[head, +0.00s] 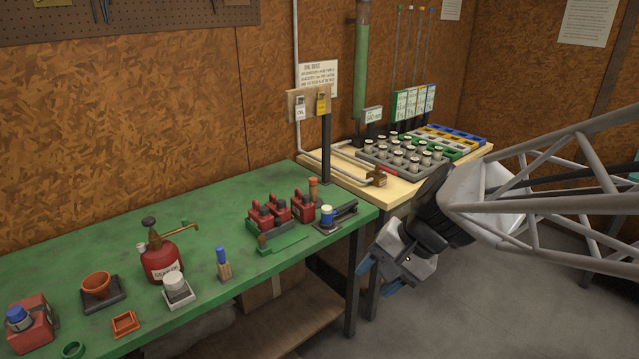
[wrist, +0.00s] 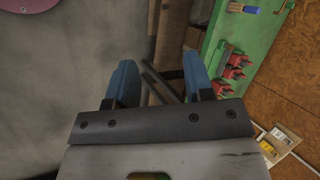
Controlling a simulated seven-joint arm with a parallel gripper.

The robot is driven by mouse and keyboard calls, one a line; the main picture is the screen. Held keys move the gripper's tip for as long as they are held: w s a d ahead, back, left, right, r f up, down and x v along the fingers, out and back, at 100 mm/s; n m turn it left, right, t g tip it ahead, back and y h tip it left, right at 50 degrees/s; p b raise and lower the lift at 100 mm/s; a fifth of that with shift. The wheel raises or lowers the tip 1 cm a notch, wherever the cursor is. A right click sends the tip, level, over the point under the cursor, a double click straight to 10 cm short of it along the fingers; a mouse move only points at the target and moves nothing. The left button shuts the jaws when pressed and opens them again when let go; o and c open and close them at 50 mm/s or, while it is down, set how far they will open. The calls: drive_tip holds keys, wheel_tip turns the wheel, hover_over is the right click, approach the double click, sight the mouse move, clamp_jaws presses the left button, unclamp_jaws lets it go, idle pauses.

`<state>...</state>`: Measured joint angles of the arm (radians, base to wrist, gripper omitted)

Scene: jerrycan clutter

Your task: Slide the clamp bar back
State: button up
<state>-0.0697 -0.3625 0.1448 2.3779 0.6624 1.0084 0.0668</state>
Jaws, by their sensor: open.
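Several small red jerrycans (head: 279,209) stand in a green holder (head: 287,246) near the right end of the green workbench. The jerrycans also show small in the wrist view (wrist: 234,72). My gripper (head: 376,280) is off the bench's right end, below its top, well apart from the holder. Its blue fingers (wrist: 159,76) are spread with nothing between them.
The green workbench (head: 212,252) carries a red oil can (head: 162,260) and a blue-handled tool (head: 222,262). A black post (head: 326,150) stands behind the holder. A wooden table (head: 335,169) with a jar rack (head: 401,158) is beyond. Open floor (head: 450,310) lies right.

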drive_tip(key=w+a+f+m+t+y, duration=0.1)
drive_tip(key=w+a+f+m+y, duration=0.3)
drive_tip(key=w+a, duration=0.55)
drive_tip(key=w+a+f+m+t+y, duration=0.2)
drive_tip(key=w+a+m+y, duration=0.35)
drive_tip(key=w, duration=0.75)
drive_tip(key=w+a+f+m+t, duration=0.45)
drive_tip(key=w+f+m, duration=0.2)
drive_tip(key=w, duration=0.25)
drive_tip(key=m+t+h, duration=0.3)
drive_tip(key=m+t, duration=0.2)
drive_tip(key=m, duration=0.2)
approach(280, 222)
drive_tip(key=shift+w+a+r, duration=0.15)
drive_tip(key=shift+w+a, duration=0.3)
drive_tip(key=shift+w, duration=0.1)
drive_tip(key=shift+a, duration=0.1)
drive_tip(key=shift+x, duration=3.8)
clamp_jaws()
